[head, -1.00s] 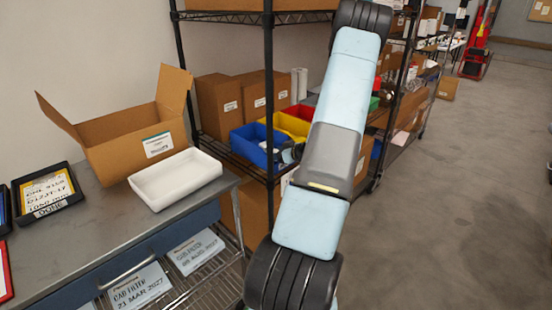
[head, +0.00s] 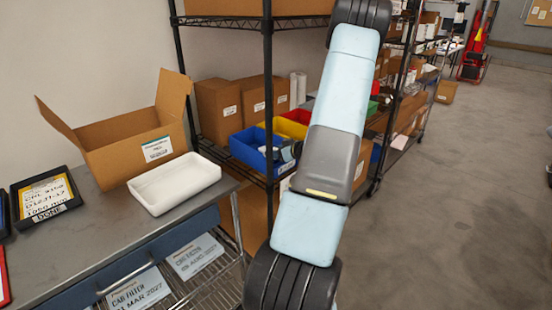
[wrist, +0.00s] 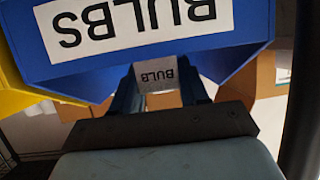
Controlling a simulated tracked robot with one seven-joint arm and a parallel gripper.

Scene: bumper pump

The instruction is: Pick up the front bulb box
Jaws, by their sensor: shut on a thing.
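The bulb box (wrist: 157,77) is a small white box marked BULB, upside down in the wrist view. My gripper (wrist: 160,88) is shut on it, with one dark blue finger on each side. The blue bin (wrist: 150,50) with the BULBS label is right behind the box in the wrist view. In the head view the blue bin (head: 246,150) sits on a wire shelf, and my gripper (head: 287,152) is at its right front. My arm hides part of the bins there, and I cannot tell how far the box is clear of the bin.
A yellow bin (head: 288,129) and a red bin stand beside the blue one. A black shelf post (head: 268,100) rises close to my gripper. A steel bench (head: 100,225) at left holds an open carton (head: 130,145) and a white tray (head: 172,184). The floor at right is clear.

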